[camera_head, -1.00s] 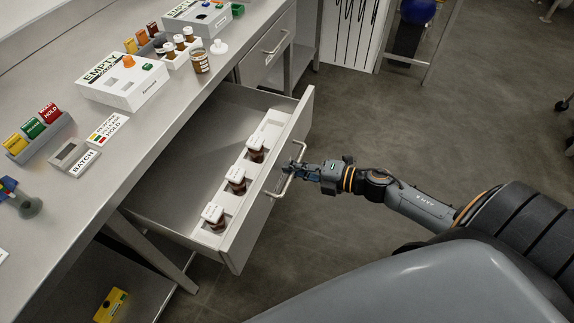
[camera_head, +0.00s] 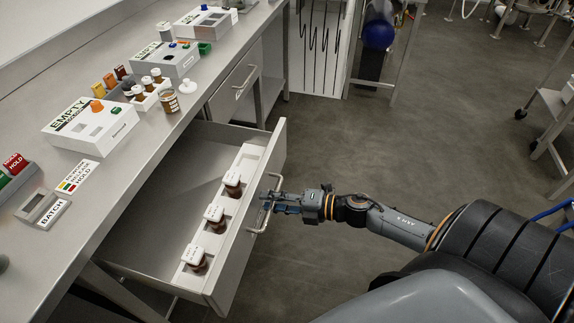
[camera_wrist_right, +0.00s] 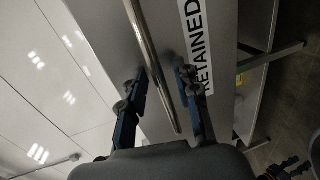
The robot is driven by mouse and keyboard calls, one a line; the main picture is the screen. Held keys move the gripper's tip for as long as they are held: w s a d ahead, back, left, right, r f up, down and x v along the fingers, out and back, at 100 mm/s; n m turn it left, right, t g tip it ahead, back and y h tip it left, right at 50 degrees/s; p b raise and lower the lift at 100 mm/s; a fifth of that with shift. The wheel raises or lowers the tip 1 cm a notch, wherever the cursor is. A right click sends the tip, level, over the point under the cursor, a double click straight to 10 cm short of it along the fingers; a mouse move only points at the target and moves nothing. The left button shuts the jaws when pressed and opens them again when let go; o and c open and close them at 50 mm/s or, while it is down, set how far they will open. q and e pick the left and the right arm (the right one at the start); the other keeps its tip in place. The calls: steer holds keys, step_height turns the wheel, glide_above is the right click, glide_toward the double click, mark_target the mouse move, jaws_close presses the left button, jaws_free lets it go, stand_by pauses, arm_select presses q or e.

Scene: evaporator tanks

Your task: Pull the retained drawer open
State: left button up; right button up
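The retained drawer (camera_head: 133,226) is pulled well out from under the steel bench. Its front also shows in the wrist view with a "RETAINED" label (camera_wrist_right: 197,45). The drawer's bar handle (camera_head: 257,220) is on the outer face; the bar also shows in the wrist view (camera_wrist_right: 150,50). My right gripper (camera_head: 268,202) is at the handle. In the wrist view its blue fingers (camera_wrist_right: 162,92) stand either side of the bar, with visible gaps, so it looks open around the bar. My left gripper is out of view.
A white rack (camera_head: 228,203) inside the drawer holds 3 brown bottles with white caps. The bench (camera_head: 110,190) carries boxes, signs and bottles. A closed drawer (camera_head: 233,97) is farther along. Floor is free in front of the drawer.

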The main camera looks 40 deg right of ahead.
steer(key=v, duration=1.1)
steer(key=shift+s+d, duration=0.2)
steer(key=shift+s, duration=0.1)
steer(key=d+f+m+t+h, duration=0.1)
steer(key=d+f+m+h, duration=0.45)
steer(key=f+m, duration=0.35)
steer(key=s+d+f+m+g+h+p, duration=0.15)
steer(key=s+f+m, duration=0.25)
steer(key=f, duration=0.5)
steer(key=s+f+m+g+h, duration=0.2)
steer(key=s+f+m+h, duration=0.15)
steer(key=f, duration=0.65)
steer(key=s+a+f+m+g, duration=0.3)
steer(key=s+a+f, duration=0.5)
steer(key=s, duration=0.3)
steer(key=s+a+f+m+g+p, duration=0.1)
steer(key=s+a+f+m+g, duration=0.2)
steer(key=s+a+f+g, duration=0.2)
steer(key=s+a+f+y, duration=0.1)
steer(key=s+a+f, duration=0.1)
steer(key=s+a, duration=0.2)
steer(key=shift+s+a+f+m+g, duration=0.35)
steer(key=shift+s+f, duration=0.05)
steer(key=shift+s, duration=0.55)
steer(key=shift+w+d, duration=0.1)
